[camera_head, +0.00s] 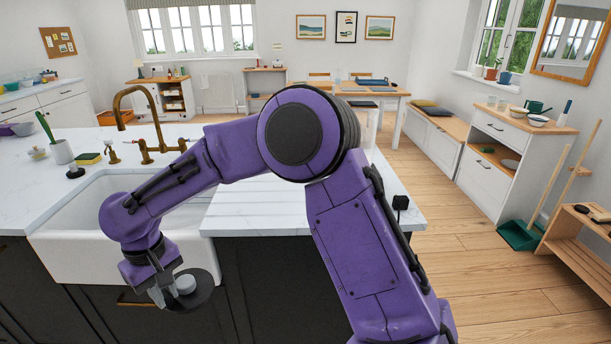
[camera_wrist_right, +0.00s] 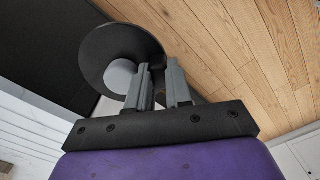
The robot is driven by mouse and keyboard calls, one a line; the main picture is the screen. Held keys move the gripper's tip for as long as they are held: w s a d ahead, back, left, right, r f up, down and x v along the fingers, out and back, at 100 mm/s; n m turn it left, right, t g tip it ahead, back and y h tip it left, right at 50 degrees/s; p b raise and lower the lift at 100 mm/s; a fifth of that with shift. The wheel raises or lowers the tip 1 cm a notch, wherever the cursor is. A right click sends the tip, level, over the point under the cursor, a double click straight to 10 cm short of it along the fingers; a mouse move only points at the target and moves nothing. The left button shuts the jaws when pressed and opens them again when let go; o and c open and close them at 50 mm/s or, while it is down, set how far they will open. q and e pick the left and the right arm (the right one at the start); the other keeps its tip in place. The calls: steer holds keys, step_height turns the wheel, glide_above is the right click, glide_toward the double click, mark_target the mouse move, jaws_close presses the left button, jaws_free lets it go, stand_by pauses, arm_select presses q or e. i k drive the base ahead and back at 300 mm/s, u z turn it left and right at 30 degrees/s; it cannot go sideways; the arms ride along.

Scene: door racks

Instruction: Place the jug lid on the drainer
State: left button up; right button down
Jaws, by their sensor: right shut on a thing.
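The jug lid (camera_head: 205,294) is a dark round disc with a pale grey knob, held low in front of the sink cabinet in the head view. My right gripper (camera_head: 172,290) is shut on the lid. In the wrist view the lid (camera_wrist_right: 103,48) is tilted beyond the fingers of my right gripper (camera_wrist_right: 160,82). How the fingers meet the knob is partly hidden. The drainer (camera_head: 250,208) is the grooved white worktop to the right of the sink, above and to the right of the lid in the picture. My arm covers part of it. My left gripper is out of view.
The white sink (camera_head: 75,225) with a brass tap (camera_head: 150,125) lies left of the drainer. A yellow sponge (camera_head: 88,158) and a pot with a green-handled brush (camera_head: 60,150) stand behind the sink. The visible part of the drainer is clear. Wooden floor lies to the right.

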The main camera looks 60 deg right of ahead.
mark_target(295, 204)
steer(key=k, duration=0.3)
steer(key=z, duration=1.3)
steer(key=i, duration=0.2)
steer(key=u, duration=0.05)
